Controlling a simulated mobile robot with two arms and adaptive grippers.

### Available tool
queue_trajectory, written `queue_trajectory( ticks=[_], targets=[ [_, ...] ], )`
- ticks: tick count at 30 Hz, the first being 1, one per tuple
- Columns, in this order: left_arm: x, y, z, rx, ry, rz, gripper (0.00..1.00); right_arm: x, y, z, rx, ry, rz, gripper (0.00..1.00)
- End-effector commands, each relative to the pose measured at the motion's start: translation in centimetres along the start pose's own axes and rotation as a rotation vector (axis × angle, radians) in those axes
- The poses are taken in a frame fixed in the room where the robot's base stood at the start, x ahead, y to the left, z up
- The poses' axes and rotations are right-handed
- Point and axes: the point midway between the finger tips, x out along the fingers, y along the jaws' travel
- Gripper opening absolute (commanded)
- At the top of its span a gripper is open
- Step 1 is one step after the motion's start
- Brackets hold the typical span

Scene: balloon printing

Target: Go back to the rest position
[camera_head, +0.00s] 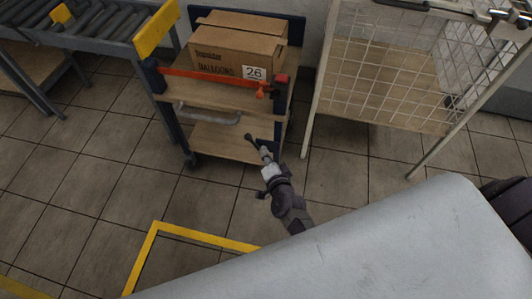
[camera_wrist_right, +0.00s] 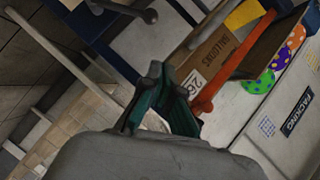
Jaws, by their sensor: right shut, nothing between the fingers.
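My right gripper (camera_head: 262,150) is in the middle of the head view, in front of the trolley's lower shelf in the picture. Its arm reaches up from the lower right. In the right wrist view its fingers (camera_wrist_right: 165,100) are together with nothing between them. The trolley (camera_head: 235,141) has dark posts and wooden shelves. A cardboard box (camera_head: 215,60) marked "BALLOONS" stands on its upper shelf, and it also shows in the right wrist view (camera_wrist_right: 212,58). A tag (camera_head: 254,72) reading 26 is on the front. My left gripper is not in view.
An orange bar (camera_head: 205,78) crosses the trolley's front. A roller conveyor (camera_head: 90,25) stands at the left and a wire-mesh stand (camera_head: 400,85) at the right. The tiled floor (camera_head: 85,150) is open at left, with yellow tape (camera_head: 140,260) below. A pale surface fills the lower right.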

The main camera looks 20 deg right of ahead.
Motion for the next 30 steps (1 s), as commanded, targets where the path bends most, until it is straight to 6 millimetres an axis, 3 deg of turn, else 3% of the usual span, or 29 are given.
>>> queue_trajectory(
  ticks=[19, 22, 26, 30],
  targets=[
    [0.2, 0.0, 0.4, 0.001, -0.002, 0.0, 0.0, -0.5, -0.1, 0.0, 0.0, 0.0, 0.0, 0.0],
    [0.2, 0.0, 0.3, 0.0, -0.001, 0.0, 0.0, -0.8, 0.7, 0.6, -0.033, -0.025, 0.015, 0.0],
    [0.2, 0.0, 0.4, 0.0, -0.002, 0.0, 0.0, -2.5, 4.8, 3.5, -0.204, -0.163, 0.092, 0.0],
    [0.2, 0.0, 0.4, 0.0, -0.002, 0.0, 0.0, -7.0, 12.8, 7.5, -0.515, -0.423, 0.224, 0.0]
  ],
)
